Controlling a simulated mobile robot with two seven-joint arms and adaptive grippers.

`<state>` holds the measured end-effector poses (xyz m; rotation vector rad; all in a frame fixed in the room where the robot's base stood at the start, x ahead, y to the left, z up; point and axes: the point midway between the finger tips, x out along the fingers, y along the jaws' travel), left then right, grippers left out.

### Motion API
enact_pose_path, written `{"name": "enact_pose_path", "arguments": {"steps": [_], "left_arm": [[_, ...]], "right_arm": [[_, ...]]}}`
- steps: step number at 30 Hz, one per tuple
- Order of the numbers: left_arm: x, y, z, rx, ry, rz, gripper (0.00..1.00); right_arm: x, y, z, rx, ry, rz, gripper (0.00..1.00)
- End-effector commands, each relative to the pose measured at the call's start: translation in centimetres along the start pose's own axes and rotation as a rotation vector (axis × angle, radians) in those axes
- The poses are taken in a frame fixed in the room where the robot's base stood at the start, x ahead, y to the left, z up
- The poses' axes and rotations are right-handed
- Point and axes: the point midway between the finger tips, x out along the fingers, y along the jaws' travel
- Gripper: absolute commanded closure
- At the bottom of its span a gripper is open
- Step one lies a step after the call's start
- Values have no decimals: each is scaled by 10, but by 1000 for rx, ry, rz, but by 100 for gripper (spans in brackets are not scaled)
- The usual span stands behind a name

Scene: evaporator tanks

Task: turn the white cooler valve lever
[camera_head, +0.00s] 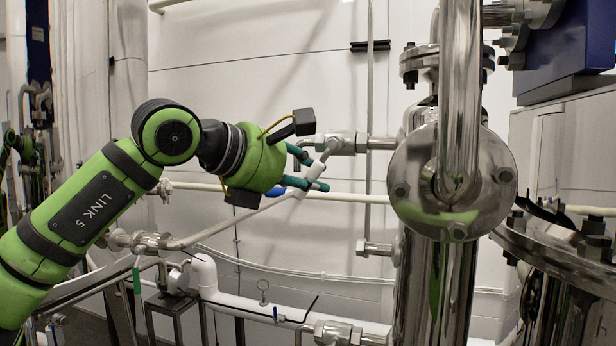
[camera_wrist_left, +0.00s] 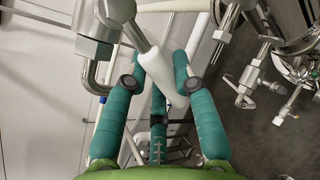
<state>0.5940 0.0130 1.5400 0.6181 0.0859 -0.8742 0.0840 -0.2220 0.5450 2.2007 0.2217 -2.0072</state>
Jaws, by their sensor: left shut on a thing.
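The white lever (camera_head: 314,172) slants down and left from a metal valve body (camera_head: 343,143) on the wall piping. In the left wrist view the white handle (camera_wrist_left: 155,68) runs between my fingers, with the valve body (camera_wrist_left: 95,25) at the upper left. My left gripper (camera_head: 308,170) reaches in from the left with its teal fingers around the handle. In the left wrist view this gripper (camera_wrist_left: 158,84) is shut on the lever, with fingers on both sides. The fingers hide part of the handle. My right gripper is not in view.
A large steel column with a flange (camera_head: 453,185) stands just right of the valve. A grey rod (camera_head: 230,220) runs from a lower-left fitting toward my gripper; its end is unclear.

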Motion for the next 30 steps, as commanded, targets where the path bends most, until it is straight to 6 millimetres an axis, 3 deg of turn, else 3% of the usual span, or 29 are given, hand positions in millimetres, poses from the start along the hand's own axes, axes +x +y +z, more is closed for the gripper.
{"name": "enact_pose_path", "arguments": {"steps": [1,2,3,12,16,30], "left_arm": [[0,0,1,1,-3,1,61],[0,0,1,1,-3,1,49],[0,0,1,0,-3,1,47],[-1,0,0,-1,-2,0,47],[-10,1,0,-2,-3,2,47],[-100,1,0,0,-3,3,47]], "right_arm": [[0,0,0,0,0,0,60],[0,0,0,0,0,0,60],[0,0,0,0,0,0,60],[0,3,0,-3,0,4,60],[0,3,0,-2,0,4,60],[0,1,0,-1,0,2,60]]}}
